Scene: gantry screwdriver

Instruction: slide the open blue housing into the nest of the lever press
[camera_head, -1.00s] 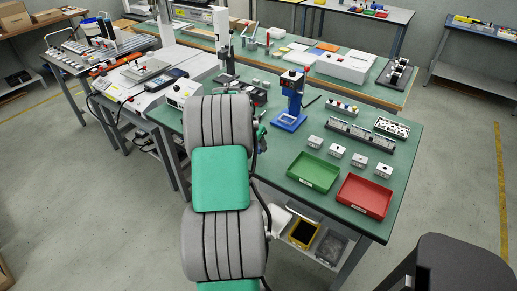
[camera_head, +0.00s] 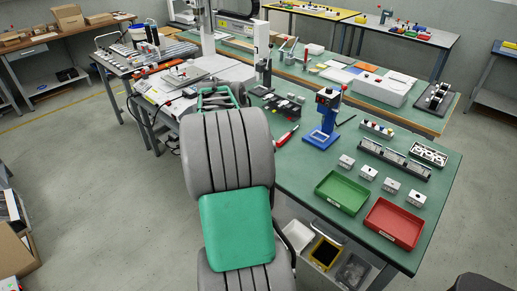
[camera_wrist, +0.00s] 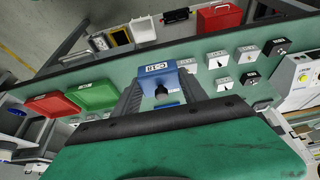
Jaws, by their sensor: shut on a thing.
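The blue housing (camera_wrist: 158,74) shows in the wrist view with a white label on its face. My gripper (camera_wrist: 160,92) is shut on it, one dark finger on each side. A dark knob-like part shows in front of the housing. In the head view my arm hides the gripper and the housing. The lever press (camera_head: 327,106) stands upright on the green bench in the head view. Its blue nest (camera_head: 320,139) is a low frame at its foot and looks empty. I cannot tell the gap between the housing and the nest.
A green tray (camera_head: 342,191) and a red tray (camera_head: 393,223) lie at the bench's front edge. Several small white blocks (camera_head: 368,172) stand behind them. A red-handled tool (camera_head: 287,136) lies left of the press. Bare green bench top (camera_head: 290,165) shows in front of the press.

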